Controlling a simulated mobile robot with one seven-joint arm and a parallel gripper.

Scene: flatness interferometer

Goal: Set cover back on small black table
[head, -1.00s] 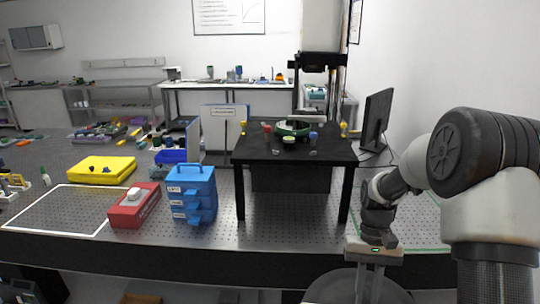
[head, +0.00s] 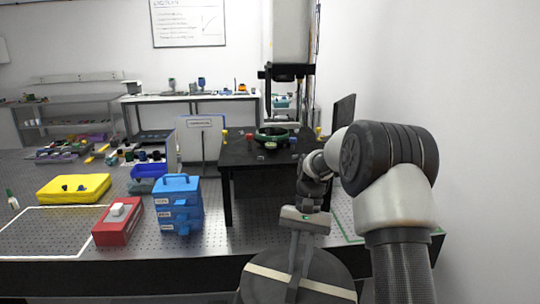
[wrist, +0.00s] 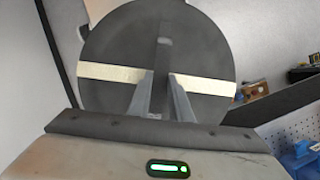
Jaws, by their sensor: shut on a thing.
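The cover is a dark round disc (head: 262,284) with a pale stripe across it. It also fills the upper middle of the wrist view (wrist: 120,40). My gripper (head: 292,272) is shut on the cover at its middle, on the stripe, with both fingertips (wrist: 160,84) close together there. The cover is at the bottom of the head view, in front of the bench edge, its lower part cut off. The small black table (head: 228,160) stands on the bench beyond, with a green ring-shaped piece (head: 273,137) and several small coloured knobs on its top.
A blue drawer box (head: 180,203), a red box (head: 118,222) and a yellow case (head: 74,188) sit on the perforated bench left of the table. A monitor (head: 343,120) stands behind right. A white-framed area (head: 50,232) is clear.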

